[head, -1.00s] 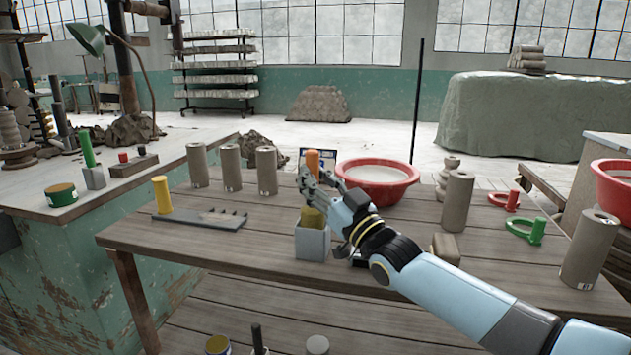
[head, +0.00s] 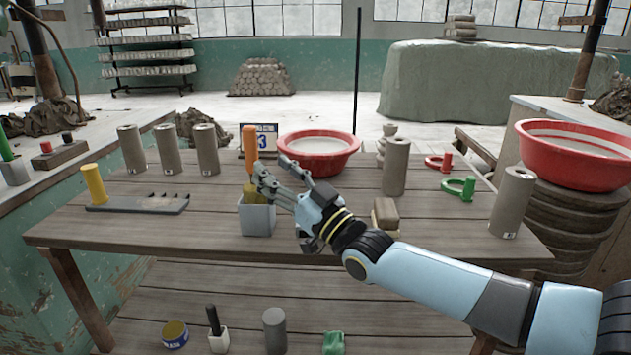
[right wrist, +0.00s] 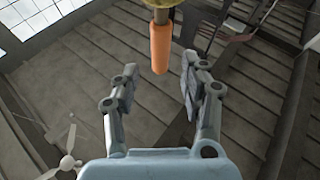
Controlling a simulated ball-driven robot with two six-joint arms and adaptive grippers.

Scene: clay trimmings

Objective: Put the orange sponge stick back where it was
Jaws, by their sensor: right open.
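The orange sponge stick (head: 250,142) stands nearly upright, handle up, with its yellowish sponge (head: 251,191) at the mouth of a grey square holder (head: 257,219) on the table. The holder hides the sponge's lower part. My right gripper (head: 281,175) is open just right of the stick, its fingers partly overlapping the stick's lower shaft. In the right wrist view the orange handle (right wrist: 160,48) lies ahead of the spread fingers (right wrist: 160,78), with nothing held between them. My left gripper is out of view.
A red basin (head: 318,165) and a numbered card (head: 265,140) stand behind the stick. Grey cylinders (head: 132,150), a yellow-handled comb tool (head: 135,201) and a brown block (head: 386,214) are on the table (head: 160,240). The table front left of the holder is clear.

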